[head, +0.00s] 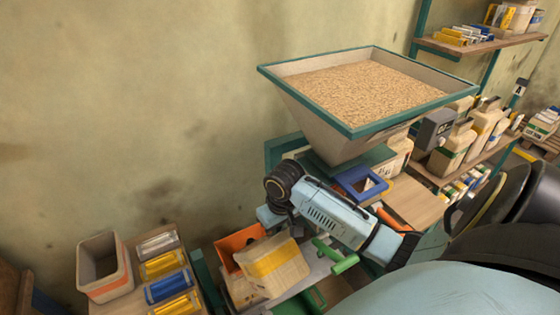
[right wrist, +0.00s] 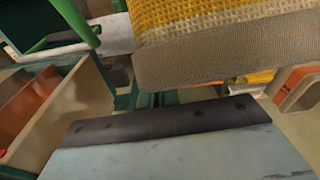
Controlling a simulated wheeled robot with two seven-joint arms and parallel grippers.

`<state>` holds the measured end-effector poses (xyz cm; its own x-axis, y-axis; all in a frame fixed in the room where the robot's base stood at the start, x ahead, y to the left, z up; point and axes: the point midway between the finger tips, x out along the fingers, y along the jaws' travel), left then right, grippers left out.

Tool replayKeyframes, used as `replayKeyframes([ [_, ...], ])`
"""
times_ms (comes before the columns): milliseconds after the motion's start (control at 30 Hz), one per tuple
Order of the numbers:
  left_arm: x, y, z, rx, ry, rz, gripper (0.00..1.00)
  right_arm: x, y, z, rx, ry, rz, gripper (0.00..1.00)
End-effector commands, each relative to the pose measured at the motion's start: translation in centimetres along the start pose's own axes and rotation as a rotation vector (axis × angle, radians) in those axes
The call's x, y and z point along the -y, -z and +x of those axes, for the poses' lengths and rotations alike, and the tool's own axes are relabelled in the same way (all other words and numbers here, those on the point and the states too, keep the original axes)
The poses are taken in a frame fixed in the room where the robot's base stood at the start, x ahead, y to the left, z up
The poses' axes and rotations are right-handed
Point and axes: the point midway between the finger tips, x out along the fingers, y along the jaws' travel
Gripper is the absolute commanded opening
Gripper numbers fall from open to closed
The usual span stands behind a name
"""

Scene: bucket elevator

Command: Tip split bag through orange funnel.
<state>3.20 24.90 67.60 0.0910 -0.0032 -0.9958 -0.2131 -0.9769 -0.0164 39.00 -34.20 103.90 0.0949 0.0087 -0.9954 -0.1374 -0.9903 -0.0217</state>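The split bag (head: 275,265), tan with a yellow band, is tilted over the lower part of the stand in the head view. In the right wrist view the bag (right wrist: 225,50) fills the upper right, close to the camera. The orange funnel (head: 236,240) shows behind the bag, partly hidden by it. An orange-walled box shape (right wrist: 50,110) at left in the right wrist view looks like the funnel. My right gripper (head: 270,215) reaches down from its black wrist joint at the bag's upper edge. Its fingertips are not clearly visible, so its grip is unclear. My left gripper is out of view.
A large green-rimmed hopper (head: 352,130) full of grain stands above and behind my right arm. A green handle (head: 345,263) is right of the bag. At left, a bucket (head: 105,268) and several coloured packs (head: 168,288) stand on a wooden surface. Loaded shelves are at right.

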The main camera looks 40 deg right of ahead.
Motion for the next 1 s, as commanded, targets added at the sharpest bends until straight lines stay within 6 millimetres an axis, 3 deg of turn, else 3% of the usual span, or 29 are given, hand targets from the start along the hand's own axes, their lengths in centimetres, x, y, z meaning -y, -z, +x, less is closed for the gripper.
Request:
replayKeyframes([
  [1000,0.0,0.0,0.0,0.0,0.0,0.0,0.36,0.2,2.4,0.3,0.255,-0.009,0.004,0.0],
])
